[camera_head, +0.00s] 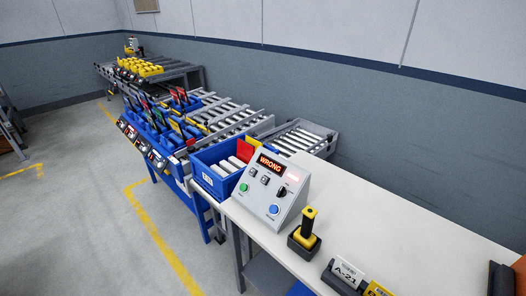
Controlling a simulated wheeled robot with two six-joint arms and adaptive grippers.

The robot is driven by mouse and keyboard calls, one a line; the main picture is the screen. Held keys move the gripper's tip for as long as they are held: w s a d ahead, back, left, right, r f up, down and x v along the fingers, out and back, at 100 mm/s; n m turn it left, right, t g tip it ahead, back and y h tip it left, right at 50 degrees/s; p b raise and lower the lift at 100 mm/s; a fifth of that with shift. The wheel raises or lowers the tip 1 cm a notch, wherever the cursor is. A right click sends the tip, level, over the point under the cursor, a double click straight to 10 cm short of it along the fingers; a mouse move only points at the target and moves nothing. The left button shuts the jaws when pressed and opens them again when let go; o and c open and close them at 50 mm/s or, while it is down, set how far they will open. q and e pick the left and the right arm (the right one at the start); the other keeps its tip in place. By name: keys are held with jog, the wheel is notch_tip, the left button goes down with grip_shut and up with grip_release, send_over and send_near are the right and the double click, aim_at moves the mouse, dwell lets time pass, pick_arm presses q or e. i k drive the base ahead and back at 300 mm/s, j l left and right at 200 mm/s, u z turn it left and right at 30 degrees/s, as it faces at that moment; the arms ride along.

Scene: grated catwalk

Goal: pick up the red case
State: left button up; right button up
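I cannot make out a red case for certain. A red flat-sided piece (245,151) stands upright at the back of a blue bin (213,182), beside light rods or rollers; whether it is a case or a card I cannot tell. Smaller red pieces also show among the dark and green upright items on the blue rack (160,143), too small to identify. Neither of my grippers is in view.
A pale worktop (370,206) holds a control box (272,190) reading "WRONG", a yellow-and-black handled tool (306,232) and an "A-21" label holder (346,274). Roller conveyors (235,115) run behind. Yellow bins (138,68) stand far back. Floor at left is open.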

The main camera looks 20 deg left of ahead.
aim_at(245, 152)
jog(key=j+z, duration=0.45)
jog(key=j, duration=3.6)
jog(key=i, duration=0.1)
